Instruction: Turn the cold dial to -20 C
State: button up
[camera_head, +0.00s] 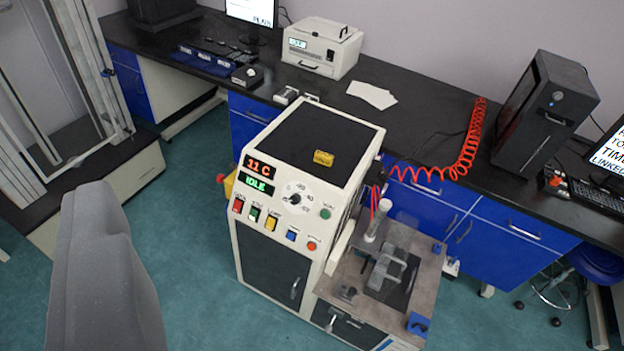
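The cold dial (295,198) is a small black knob on a white round scale, on the sloped front panel of the white rheometer cabinet (318,212). Its scale figures and pointer are too small to read surely. Left of it, a red display (259,165) reads about 11 C, and a green display (257,186) reads IDLE. A large blurred grey part (105,265), which looks like part of my gripper or arm, stands at the lower left, well apart from the dial. My fingertips cannot be made out, and nothing of mine touches the dial.
A yellow block (323,158) lies on the cabinet top. A metal fixture (388,266) stands on the lower bench at right. Black benches (425,115) with blue drawers run behind. Green floor (200,255) is clear in front of the cabinet.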

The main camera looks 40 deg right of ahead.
aim_at(295, 199)
jog(key=z, duration=0.5)
jog(key=i, duration=0.85)
jog(key=z, duration=0.65)
jog(key=k, duration=0.7)
jog(key=z, duration=0.25)
jog(key=i, duration=0.7)
jog(key=u, duration=0.15)
